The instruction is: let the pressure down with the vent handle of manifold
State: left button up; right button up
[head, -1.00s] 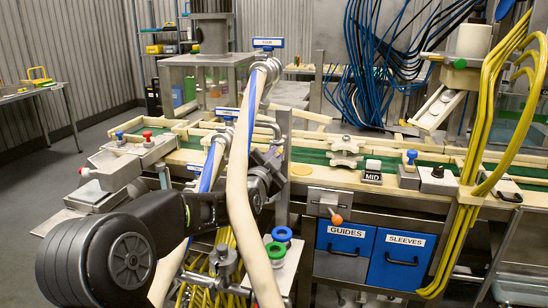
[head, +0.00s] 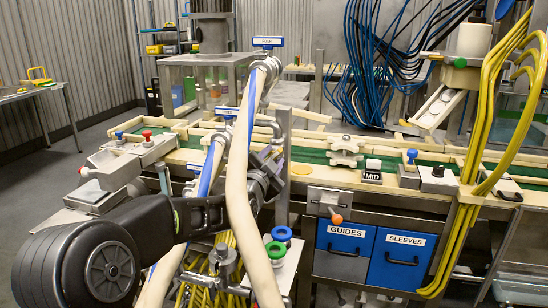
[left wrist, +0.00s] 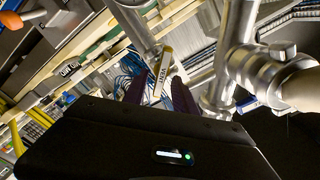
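The manifold's metal pipework (head: 262,75) stands left of centre in the head view, with beige hoses (head: 238,190) and blue tags. My left gripper (head: 272,165) is at the pipework, partly hidden behind a beige hose. In the left wrist view, a pale labelled piece with a yellow end (left wrist: 161,74) shows between the two dark fingers (left wrist: 160,95). It may be the vent handle; its lettering is too small to read. The fingers stand apart, with gaps beside this piece; I cannot tell whether they touch it. My right gripper is in neither view.
Green and blue round knobs (head: 277,248) sit on a low stand below the gripper. A conveyor with a green belt (head: 310,156) runs behind. Blue drawers (head: 342,252) and an orange-knobbed lever (head: 336,217) are to the right. Yellow cables (head: 470,200) hang at the right.

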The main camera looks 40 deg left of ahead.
pick_arm(q)
jog(key=v, duration=0.5)
jog(key=shift+s+d+b, duration=0.15)
jog(key=shift+s+b, duration=0.15)
jog(key=shift+s, duration=0.05)
jog(key=s+a+f+g+p, duration=0.2)
jog(key=a+f+g+p, duration=0.3)
jog(key=p, duration=0.9)
jog(key=d+r+t, duration=0.1)
jog(key=w+d+r+t+p, duration=0.1)
jog(key=t, duration=0.1)
jog(key=d+r+t+p, duration=0.1)
jog(key=d+r+t, duration=0.1)
jog(key=shift+w, duration=0.35)
